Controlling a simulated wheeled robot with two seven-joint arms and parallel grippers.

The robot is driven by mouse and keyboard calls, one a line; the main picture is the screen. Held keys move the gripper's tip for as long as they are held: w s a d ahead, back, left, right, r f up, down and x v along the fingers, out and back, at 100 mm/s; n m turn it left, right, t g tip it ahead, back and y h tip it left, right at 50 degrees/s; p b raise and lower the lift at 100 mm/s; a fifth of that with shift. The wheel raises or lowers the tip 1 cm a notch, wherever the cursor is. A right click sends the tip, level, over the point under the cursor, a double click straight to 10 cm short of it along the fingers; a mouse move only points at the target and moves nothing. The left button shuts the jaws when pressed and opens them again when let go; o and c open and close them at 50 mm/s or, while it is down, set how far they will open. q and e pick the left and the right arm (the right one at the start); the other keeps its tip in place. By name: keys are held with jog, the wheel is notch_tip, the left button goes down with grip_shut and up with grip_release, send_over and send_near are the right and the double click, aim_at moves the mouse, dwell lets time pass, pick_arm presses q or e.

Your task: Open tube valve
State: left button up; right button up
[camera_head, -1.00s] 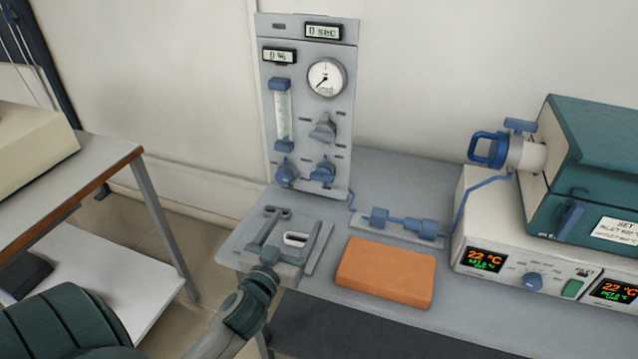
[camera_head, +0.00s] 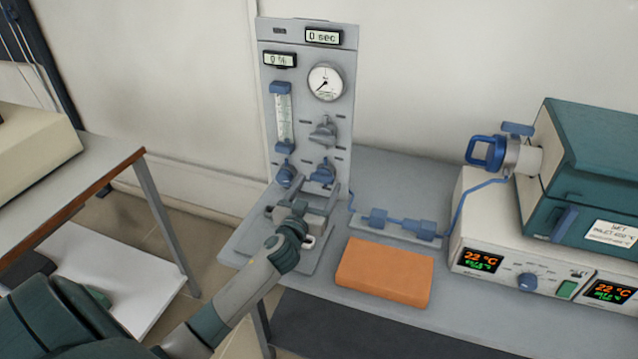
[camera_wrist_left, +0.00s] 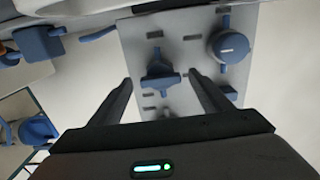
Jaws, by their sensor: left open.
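An upright grey gas panel (camera_head: 305,50) stands at the back of the bench. Low on it are a round blue knob (camera_head: 286,175) at the left and a T-shaped blue knob (camera_head: 323,172) at the right. My left gripper (camera_head: 304,188) is open and empty, just in front of these lower knobs. In the left wrist view the T-shaped knob (camera_wrist_left: 160,76) shows between the two fingers, apart from both. The round knob (camera_wrist_left: 229,46) lies outside the right finger there. No label marks which knob is the tube valve. My right gripper is not in view.
Blue inline fittings (camera_head: 400,222) with tubing lie on the bench right of the panel. An orange block (camera_head: 385,272) lies in front of them. A furnace (camera_head: 585,180) with a blue handle stands at the right. A grey knob (camera_head: 323,131) sits higher on the panel.

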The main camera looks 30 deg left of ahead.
pick_arm(q)
jog(key=shift+w+a, duration=0.15)
jog(key=shift+w, duration=0.5)
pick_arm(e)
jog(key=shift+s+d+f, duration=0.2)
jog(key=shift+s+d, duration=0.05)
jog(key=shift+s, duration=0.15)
pick_arm(q)
jog(key=shift+c, duration=0.4)
jog(key=c, duration=1)
jog(key=shift+o, duration=0.2)
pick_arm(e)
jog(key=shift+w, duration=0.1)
